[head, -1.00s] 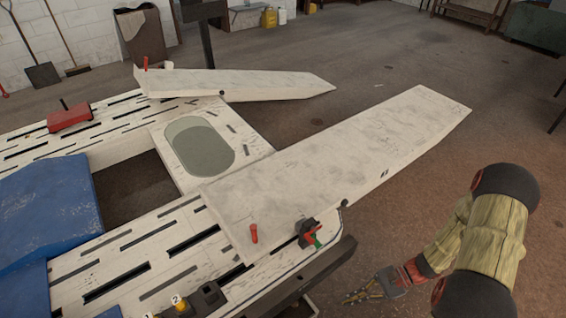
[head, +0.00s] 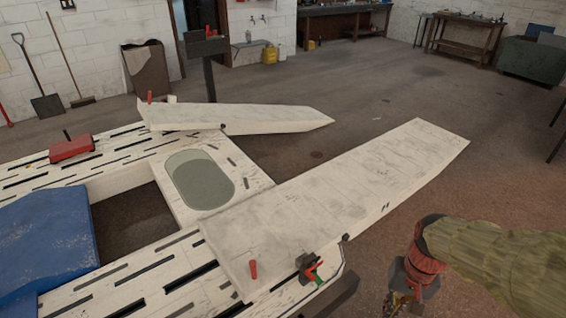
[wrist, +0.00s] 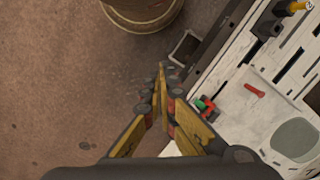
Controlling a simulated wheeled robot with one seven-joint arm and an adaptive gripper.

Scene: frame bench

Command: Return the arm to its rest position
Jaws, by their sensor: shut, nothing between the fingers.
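My gripper (head: 398,308) is at the lower right of the head view, beside the near right end of the frame bench and clear of it. In the wrist view my gripper (wrist: 162,78) has its yellow fingers drawn together at the tips with nothing between them. The arm comes in from the right edge of the head view, wrapped in a tan sleeve, and hides part of the floor. The white slotted frame bench (head: 108,268) fills the left and middle, with two long ramps (head: 350,180) reaching away from it.
A black and red clamp (head: 310,268) and a red peg (head: 253,269) sit on the bench's near side. Blue pads (head: 45,235) cover its left. A round bin-like object (wrist: 145,15) stands at the top of the wrist view. Floor right of the ramps is open.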

